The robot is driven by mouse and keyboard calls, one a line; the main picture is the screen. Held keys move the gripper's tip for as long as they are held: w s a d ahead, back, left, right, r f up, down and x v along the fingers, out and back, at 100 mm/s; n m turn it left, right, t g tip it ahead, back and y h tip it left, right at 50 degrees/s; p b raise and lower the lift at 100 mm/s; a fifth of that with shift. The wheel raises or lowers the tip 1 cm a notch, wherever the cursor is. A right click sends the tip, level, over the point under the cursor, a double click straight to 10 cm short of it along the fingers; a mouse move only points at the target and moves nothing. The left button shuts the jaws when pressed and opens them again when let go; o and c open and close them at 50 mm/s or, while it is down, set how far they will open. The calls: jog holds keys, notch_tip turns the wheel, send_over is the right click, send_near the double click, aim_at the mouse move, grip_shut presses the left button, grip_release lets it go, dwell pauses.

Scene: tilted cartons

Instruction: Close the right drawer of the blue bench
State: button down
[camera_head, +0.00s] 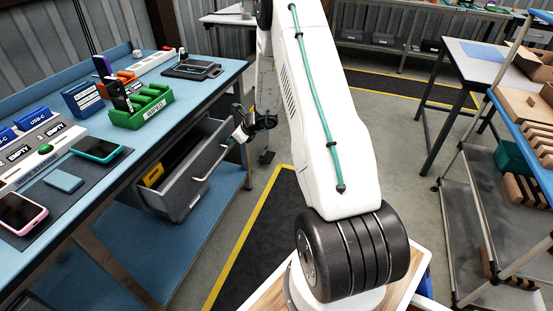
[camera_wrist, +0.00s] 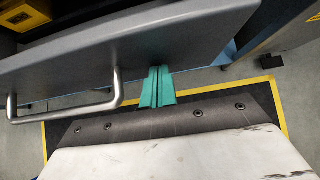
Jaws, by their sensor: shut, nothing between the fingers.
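The blue bench (camera_head: 215,75) runs along the left in the head view. Its grey drawer (camera_head: 187,200) stands open below the top, with a bar handle (camera_head: 212,165) on its front. In the wrist view the drawer front (camera_wrist: 175,45) fills the upper part, and its handle (camera_wrist: 65,112) is at the left. My gripper (camera_wrist: 157,72) is shut and empty, its teal fingertips at the lower edge of the drawer front, right of the handle. I cannot tell whether they touch it. In the head view my gripper (camera_head: 245,132) is by the drawer's far front corner.
A yellow item (camera_head: 153,174) lies in the drawer. Phones, a green rack (camera_head: 142,108) and blue boxes stand on the bench top. A dark floor mat (camera_head: 262,240) with a yellow border lies right of the bench. A shelf cart (camera_head: 500,190) stands at the right.

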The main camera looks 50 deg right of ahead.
aim_at(219, 135)
jog(key=w+a, duration=0.1)
jog(key=w, duration=0.2)
jog(key=w+a, duration=0.1)
jog(key=w, duration=0.2)
jog(key=w+a, duration=0.2)
jog(key=w, duration=0.1)
jog(key=shift+w, duration=0.1)
jog(key=shift+w+r, duration=0.1)
jog(key=shift+w, duration=0.1)
jog(key=shift+w+a+r, duration=0.15)
jog(key=s, duration=0.1)
jog(key=s+d, duration=0.1)
jog(key=s, duration=0.1)
jog(key=s+d, duration=0.1)
jog(key=shift+s+d, duration=0.2)
jog(key=shift+s, duration=0.15)
jog(key=v, duration=0.9)
jog(key=shift+s+r, duration=0.1)
jog(key=shift+s, duration=0.15)
jog(key=shift+a, duration=0.1)
